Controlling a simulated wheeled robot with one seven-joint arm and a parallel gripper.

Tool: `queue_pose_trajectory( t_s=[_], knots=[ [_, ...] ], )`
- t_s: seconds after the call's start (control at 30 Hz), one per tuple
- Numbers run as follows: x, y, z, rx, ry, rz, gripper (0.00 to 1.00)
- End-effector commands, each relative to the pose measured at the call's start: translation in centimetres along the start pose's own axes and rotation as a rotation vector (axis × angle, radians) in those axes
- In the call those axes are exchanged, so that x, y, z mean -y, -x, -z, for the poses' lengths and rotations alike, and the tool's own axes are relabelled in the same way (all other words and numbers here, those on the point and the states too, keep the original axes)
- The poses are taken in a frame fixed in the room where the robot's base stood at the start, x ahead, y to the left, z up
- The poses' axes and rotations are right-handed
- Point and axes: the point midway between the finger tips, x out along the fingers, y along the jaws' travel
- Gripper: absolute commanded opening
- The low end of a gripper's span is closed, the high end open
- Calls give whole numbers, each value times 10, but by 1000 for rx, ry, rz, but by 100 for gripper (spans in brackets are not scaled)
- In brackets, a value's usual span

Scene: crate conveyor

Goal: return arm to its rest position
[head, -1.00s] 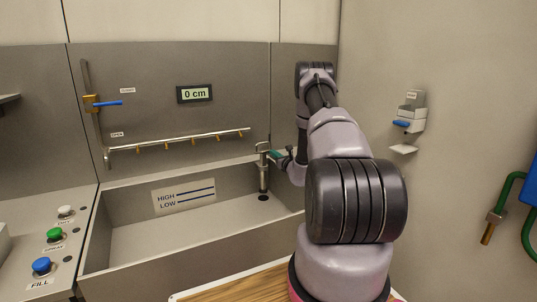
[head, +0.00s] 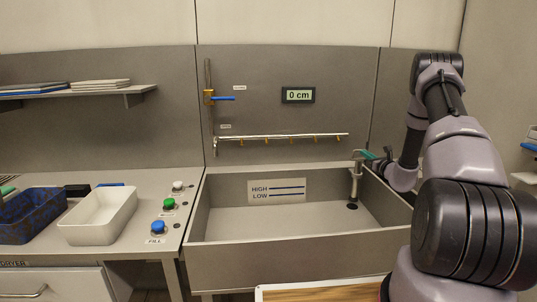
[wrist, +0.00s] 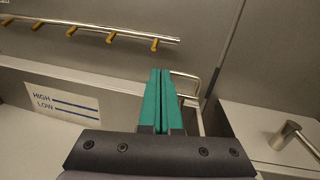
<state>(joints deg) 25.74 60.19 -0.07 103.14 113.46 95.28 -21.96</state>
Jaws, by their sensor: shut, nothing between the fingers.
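My gripper (wrist: 159,92) shows in the wrist view with its two green fingers pressed together and nothing between them. In the head view my gripper (head: 368,155) is small and partly hidden by my arm, over the right end of the sink, close to the standpipe. My arm is bent and fills the right side of the head view.
The steel sink (head: 290,262) looks empty, with a standpipe (head: 355,185) at its right end. A spray bar (head: 285,136) and a display reading 0 cm (head: 298,95) are on the back wall. A white bin (head: 98,218) and blue bin (head: 30,215) stand left.

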Motion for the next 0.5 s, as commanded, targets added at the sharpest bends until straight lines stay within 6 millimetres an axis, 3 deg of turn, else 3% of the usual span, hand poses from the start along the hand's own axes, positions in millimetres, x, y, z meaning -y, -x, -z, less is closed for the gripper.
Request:
queue_pose_trajectory(
  t_s=[0.03, 0.1, 0.27, 0.37, 0.5],
  knots=[
    [-20, -8, -33, 11, 34, -72, 0],
    [-55, -13, -74, 13, 89, -193, 0],
    [-136, -1, -157, 5, 247, -463, 0],
    [-184, 20, -200, -5, 361, -616, 0],
    [-241, 63, -247, -25, 545, -812, 0]
  ],
)
